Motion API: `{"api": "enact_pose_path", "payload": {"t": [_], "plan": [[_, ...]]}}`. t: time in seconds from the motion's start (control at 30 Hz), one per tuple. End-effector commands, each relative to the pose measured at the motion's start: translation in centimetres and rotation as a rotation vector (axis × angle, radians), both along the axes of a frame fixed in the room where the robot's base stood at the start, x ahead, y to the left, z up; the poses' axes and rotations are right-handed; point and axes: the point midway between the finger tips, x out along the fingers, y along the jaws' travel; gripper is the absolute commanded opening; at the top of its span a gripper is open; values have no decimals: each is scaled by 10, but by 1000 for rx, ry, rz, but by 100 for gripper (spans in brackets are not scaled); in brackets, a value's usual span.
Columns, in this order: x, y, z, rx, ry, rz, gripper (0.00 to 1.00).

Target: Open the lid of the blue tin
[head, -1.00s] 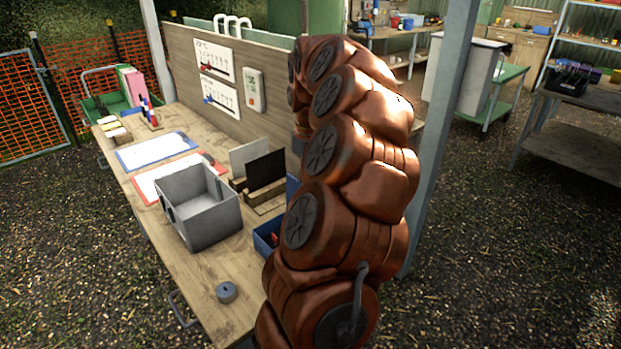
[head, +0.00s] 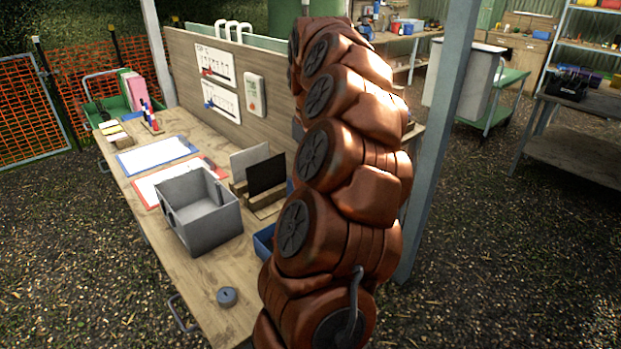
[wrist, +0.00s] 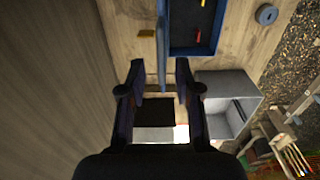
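The blue tin (wrist: 216,48) shows in the wrist view at the top, with a dark interior holding small red and orange items. In the head view only a corner of the tin (head: 263,240) shows beside my arm. A thin upright blue panel (wrist: 162,25), which looks like its lid seen edge-on and raised, stands along the tin's left side. My gripper (wrist: 160,68) is open, with its two fingers apart and the panel's lower end between them in the picture. I cannot tell whether a finger touches it. My gripper is hidden in the head view.
A grey open box (head: 205,230) stands left of the tin on the wooden bench (head: 160,222). A black panel and a pale panel (head: 266,173) stand in a holder behind it. A round grey piece (head: 227,297) lies near the front. A board wall (head: 220,85) backs the bench.

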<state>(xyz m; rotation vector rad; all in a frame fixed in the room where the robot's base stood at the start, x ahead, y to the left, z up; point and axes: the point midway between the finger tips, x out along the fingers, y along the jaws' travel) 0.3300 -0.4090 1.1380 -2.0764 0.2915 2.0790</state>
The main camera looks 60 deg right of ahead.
Motion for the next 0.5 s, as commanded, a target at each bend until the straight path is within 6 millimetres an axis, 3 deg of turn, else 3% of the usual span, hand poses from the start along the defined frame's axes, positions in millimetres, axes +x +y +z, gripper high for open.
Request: {"api": "enact_pose_path", "payload": {"t": [0.2,0.5], "plan": [[1,0,30,-2,-1,-1,33],[1,-1,61,-2,1,-1,33]]}}
